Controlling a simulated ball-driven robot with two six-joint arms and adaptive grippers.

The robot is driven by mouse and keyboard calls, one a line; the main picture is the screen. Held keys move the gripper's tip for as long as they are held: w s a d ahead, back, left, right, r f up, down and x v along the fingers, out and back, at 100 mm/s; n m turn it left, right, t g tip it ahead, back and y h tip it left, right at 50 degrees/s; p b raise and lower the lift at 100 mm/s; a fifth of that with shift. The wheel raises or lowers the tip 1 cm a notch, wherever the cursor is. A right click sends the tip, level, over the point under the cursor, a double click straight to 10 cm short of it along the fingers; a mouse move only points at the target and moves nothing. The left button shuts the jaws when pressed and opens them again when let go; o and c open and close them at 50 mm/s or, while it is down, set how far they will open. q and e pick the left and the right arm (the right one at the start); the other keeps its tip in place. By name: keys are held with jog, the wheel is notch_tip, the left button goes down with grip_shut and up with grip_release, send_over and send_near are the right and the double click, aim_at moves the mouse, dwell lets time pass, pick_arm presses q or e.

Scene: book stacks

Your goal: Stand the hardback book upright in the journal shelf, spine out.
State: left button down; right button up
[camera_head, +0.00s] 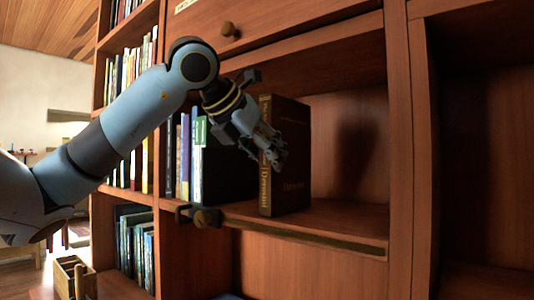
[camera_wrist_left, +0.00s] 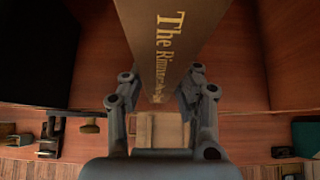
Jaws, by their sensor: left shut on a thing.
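The hardback book (camera_head: 291,155) is dark brown with gold lettering. In the head view it is upright in the open bay of the journal shelf (camera_head: 345,220), right of a row of books, its lettered spine facing out. Its lower edge is close to the shelf board; I cannot tell if it touches. My left gripper (camera_head: 272,152) is shut on the book from the front, over the spine. In the left wrist view the spine (camera_wrist_left: 172,45) runs between the two fingers (camera_wrist_left: 160,92), gold title showing. My right gripper is not in view.
Several books (camera_head: 190,155) stand left of the held book, including a dark one with a green label. The bay to its right is empty up to the upright panel (camera_head: 402,140). A dark metal fitting (camera_head: 207,217) sits at the shelf's front edge.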

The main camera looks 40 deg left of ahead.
pick_arm(q)
jog(key=shift+w+d, duration=0.1)
jog(key=c, duration=1.3)
grip_release()
jog(key=shift+f, duration=0.1)
jog(key=o, duration=0.3)
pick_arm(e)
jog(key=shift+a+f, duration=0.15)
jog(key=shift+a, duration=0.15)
pick_arm(q)
jog(key=b+v, duration=0.3)
jog(key=v, duration=0.9)
jog(key=shift+r, duration=0.2)
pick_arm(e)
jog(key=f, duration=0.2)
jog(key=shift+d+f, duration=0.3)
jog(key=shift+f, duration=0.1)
